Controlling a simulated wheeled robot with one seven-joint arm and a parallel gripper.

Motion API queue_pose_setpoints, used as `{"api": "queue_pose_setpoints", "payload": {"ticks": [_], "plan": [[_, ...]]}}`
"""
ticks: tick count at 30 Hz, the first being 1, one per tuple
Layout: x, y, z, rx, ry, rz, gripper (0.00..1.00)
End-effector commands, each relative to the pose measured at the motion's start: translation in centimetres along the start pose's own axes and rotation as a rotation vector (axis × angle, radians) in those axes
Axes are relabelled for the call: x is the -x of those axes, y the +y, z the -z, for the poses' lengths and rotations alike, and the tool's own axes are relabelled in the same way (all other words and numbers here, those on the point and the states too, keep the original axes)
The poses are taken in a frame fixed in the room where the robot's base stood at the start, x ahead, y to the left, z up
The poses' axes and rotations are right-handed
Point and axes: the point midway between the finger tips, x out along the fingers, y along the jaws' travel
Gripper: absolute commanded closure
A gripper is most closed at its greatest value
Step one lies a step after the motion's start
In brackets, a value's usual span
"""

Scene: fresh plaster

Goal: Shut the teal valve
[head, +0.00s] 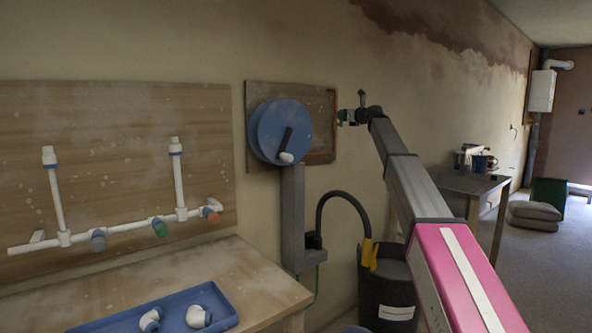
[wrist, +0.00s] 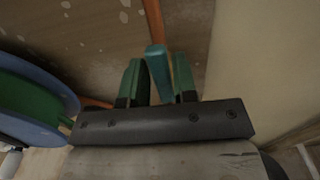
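The teal valve handle (wrist: 157,65) is a short bar in the wrist view, in front of a copper-coloured pipe (wrist: 155,22) on a brown board. My gripper (wrist: 159,75) has green fingers with dark inner pads, one on each side of the handle. The fingers are apart, with what look like narrow gaps beside the handle; I cannot tell about contact. In the head view my gripper (head: 343,117) is at the right edge of the wall board (head: 313,95), and it hides the valve there.
A blue reel (head: 270,130) with a dark crank is mounted on the board, left of my gripper. A black bucket (head: 386,290) stands below.

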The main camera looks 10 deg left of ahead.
Motion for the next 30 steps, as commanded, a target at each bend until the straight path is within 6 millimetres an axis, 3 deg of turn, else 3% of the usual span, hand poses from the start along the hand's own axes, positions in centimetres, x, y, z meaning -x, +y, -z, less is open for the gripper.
{"api": "queue_pose_setpoints", "payload": {"ticks": [1,2,8,24,30], "plan": [[0.0,0.0,0.0,0.0,0.0,0.0,0.9],[0.0,0.0,0.0,0.0,0.0,0.0,0.98],[0.0,-0.1,0.0,-0.021,0.0,0.0,0.97],[0.0,-2.5,1.1,-0.608,0.004,-0.001,0.97],[0.0,-2.8,1.3,-0.701,0.004,-0.001,0.97]]}}
